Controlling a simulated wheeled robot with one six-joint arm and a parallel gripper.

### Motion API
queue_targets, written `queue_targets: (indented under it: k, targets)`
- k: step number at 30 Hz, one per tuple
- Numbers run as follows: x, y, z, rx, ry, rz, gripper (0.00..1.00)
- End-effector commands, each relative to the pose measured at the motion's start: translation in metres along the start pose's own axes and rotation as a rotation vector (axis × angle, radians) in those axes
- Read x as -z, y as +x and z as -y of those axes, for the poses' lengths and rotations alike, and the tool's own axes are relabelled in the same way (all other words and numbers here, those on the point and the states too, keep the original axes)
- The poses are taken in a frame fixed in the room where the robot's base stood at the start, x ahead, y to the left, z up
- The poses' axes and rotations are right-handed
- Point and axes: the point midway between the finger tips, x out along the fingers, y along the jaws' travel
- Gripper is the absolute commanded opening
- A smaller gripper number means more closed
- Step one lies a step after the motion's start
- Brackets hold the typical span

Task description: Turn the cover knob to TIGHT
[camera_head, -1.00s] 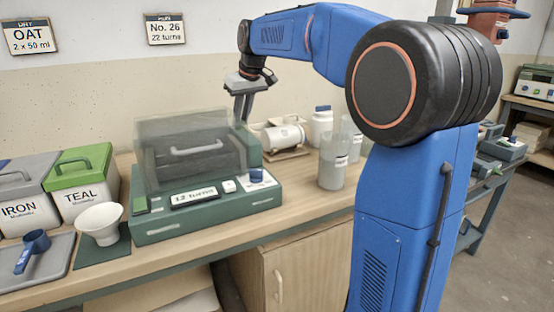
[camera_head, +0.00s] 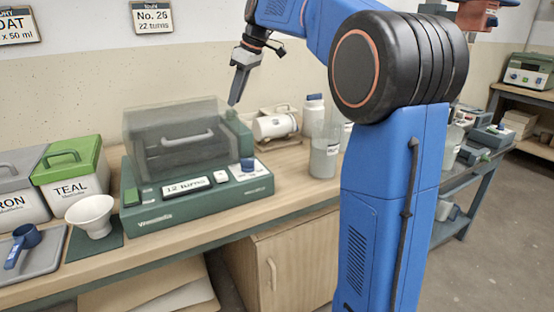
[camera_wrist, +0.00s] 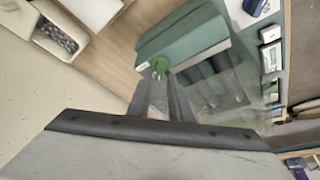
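The green machine (camera_head: 200,208) stands on the bench with a clear cover (camera_head: 135,122) over a dark drum. Its display reads "12 turns". A small green knob (camera_wrist: 160,66) shows in the wrist view on the end of the green housing (camera_wrist: 185,38). My gripper (camera_head: 232,103) points down just above the housing at the machine's back right. In the wrist view my gripper (camera_wrist: 161,76) has its two fingers apart, with the knob just beyond the tips. I cannot tell whether they touch it. The knob's marking is not readable.
A blue knob (camera_head: 248,164) sits on the machine's front panel. A white jar (camera_head: 275,126) lies in a cradle behind, and a clear container (camera_head: 325,152) stands to the right.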

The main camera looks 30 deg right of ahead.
Motion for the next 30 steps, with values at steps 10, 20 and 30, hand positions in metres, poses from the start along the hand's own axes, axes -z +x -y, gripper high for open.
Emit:
queue_targets:
  k: [10,20,30]
  targets:
    - [0.0,-0.057,-0.001,-0.003,0.002,-0.002,0.19]
    - [0.0,-0.104,-0.001,-0.001,0.002,-0.001,0.19]
    - [0.0,-0.134,0.0,-0.001,0.002,0.0,0.19]
